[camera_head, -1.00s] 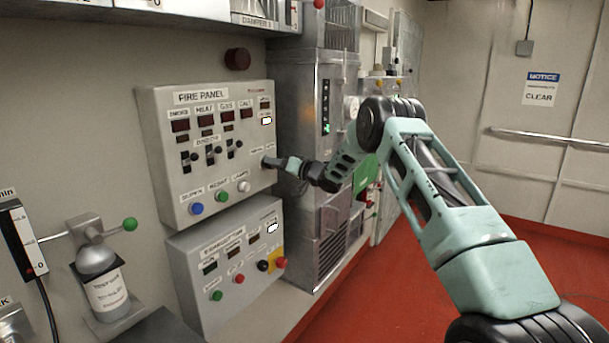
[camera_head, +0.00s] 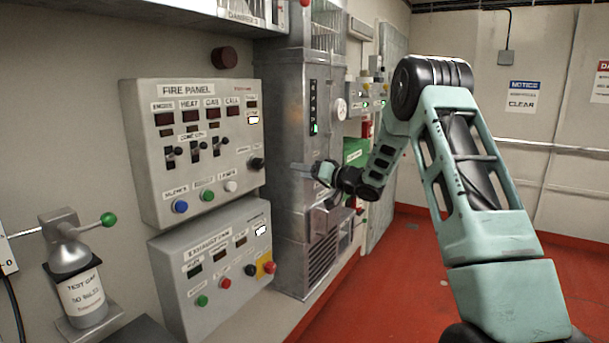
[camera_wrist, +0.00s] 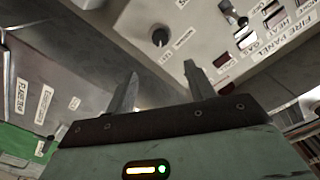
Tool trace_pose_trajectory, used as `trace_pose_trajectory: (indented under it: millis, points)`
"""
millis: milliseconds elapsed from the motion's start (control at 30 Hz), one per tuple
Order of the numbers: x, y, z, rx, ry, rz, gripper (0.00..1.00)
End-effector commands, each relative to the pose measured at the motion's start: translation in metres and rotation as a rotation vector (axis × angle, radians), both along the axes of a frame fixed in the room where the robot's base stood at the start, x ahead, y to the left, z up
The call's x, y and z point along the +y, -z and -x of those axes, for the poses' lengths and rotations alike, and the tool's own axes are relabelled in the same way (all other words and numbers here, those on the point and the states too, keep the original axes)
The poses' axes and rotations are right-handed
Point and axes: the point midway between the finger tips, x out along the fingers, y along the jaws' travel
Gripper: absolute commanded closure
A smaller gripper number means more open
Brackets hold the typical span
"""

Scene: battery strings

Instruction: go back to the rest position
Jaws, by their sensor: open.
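My gripper (camera_head: 312,170) is open and empty in front of the tall metal cabinet, to the right of the fire panel. In the wrist view its two fingers (camera_wrist: 160,85) stand apart with nothing between them. The grey fire panel (camera_head: 152,101) hangs on the wall at the left. Its black knob (camera_head: 256,163) at the lower right is clear of my gripper; the knob also shows beyond the fingers in the wrist view (camera_wrist: 160,36). My arm reaches in from the right, bent high at the elbow.
Below is the exhaust fan panel (camera_head: 180,250) with several buttons. The tall metal cabinet (camera_head: 290,225) stands behind my gripper. A test gas bottle (camera_head: 82,291) is mounted at lower left. The red floor (camera_head: 400,290) at the right is open, and a shelf (camera_head: 190,12) overhangs the panels.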

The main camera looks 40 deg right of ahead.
Motion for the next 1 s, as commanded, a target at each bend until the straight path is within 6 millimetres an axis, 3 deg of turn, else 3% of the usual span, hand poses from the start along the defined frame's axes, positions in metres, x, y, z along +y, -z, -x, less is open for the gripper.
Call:
trace_pose_trajectory:
  millis: [433, 533, 667, 767, 867, 1000]
  points:
    - [0.000, 0.000, 0.000, 0.000, 0.000, 0.000, 0.46]
    - [0.022, -0.002, -0.008, 0.015, 0.009, 0.024, 0.46]
    - [0.091, -0.004, -0.021, 0.091, 0.047, 0.119, 0.46]
    - [0.163, 0.003, -0.014, 0.200, 0.059, 0.226, 0.46]
    - [0.229, 0.017, 0.014, 0.326, 0.036, 0.337, 0.46]
    - [0.306, 0.041, 0.076, 0.502, -0.047, 0.497, 0.46]
